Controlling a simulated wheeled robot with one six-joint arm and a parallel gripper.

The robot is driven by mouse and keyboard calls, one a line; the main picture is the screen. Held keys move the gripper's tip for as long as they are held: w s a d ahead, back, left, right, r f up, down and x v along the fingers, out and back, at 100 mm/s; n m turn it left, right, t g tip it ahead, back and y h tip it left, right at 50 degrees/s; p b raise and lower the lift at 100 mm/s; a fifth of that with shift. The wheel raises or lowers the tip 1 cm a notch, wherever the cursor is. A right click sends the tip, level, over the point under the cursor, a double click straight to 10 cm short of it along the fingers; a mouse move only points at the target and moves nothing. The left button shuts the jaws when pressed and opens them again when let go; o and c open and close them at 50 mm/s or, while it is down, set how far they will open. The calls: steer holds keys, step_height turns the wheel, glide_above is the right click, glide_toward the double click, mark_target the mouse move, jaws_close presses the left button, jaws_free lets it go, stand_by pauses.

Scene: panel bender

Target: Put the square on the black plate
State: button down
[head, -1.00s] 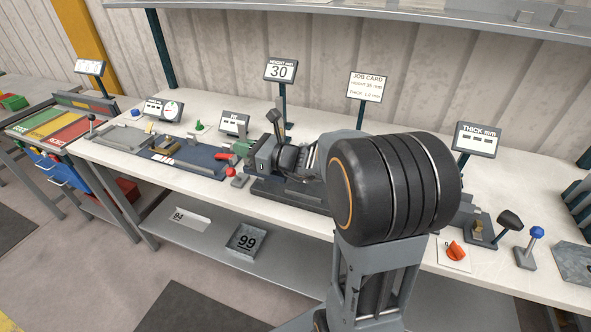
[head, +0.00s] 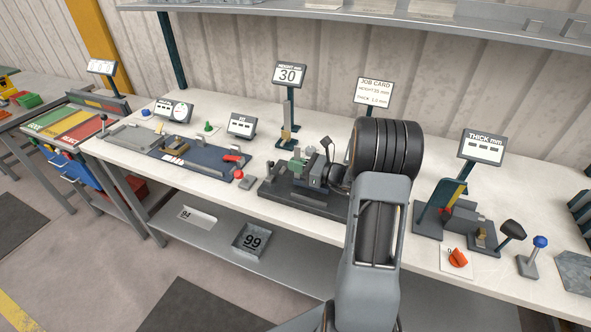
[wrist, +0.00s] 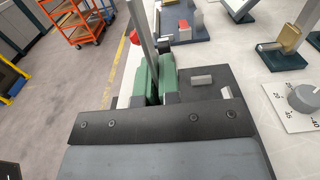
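My gripper (head: 299,165) is above the black plate (head: 275,193) on the white bench. In the wrist view its green fingers (wrist: 155,75) close on a narrow grey metal strip, which I take to be the square (wrist: 140,32). The strip runs up and away from between the fingers. The black plate also shows in the wrist view (wrist: 218,76), right of the fingers, with a small grey block on it. My gripper's body covers the near part there. I cannot tell whether the square touches the plate.
The blue fixture plate (head: 195,157) with a red handle lies left, and a red button (head: 239,174) stands between. The height post with display (head: 289,75) rises behind. The thickness station (head: 460,220) and orange knob (head: 458,258) are right. The bench's front strip is mostly clear.

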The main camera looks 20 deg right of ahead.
steer(key=shift+f, duration=1.1)
steer(key=shift+f, duration=0.1)
